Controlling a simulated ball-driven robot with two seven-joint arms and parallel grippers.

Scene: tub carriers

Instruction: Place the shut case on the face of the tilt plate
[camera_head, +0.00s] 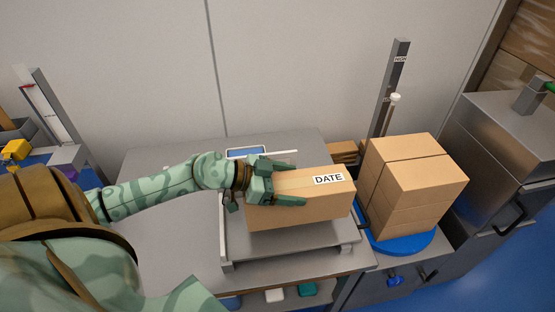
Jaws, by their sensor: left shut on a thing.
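The shut case is a tan cardboard box (325,204) with a tape strip along its top and a white label reading DATE. My left gripper (297,183) reaches in from the left and is shut on the case, with its green fingers over the left part. The case is over the grey tilt plate (290,246), which sits on a grey table. The plate's front strip and left edge show; the case and gripper hide much of the rest. I cannot tell whether the case touches the plate. My right gripper is not in view.
Stacked cardboard boxes (412,185) stand on a blue round base (407,244) close to the right of the case. A grey post (391,90) rises behind them. A steel cabinet (510,140) is at far right. The table (180,240) is clear left of the plate.

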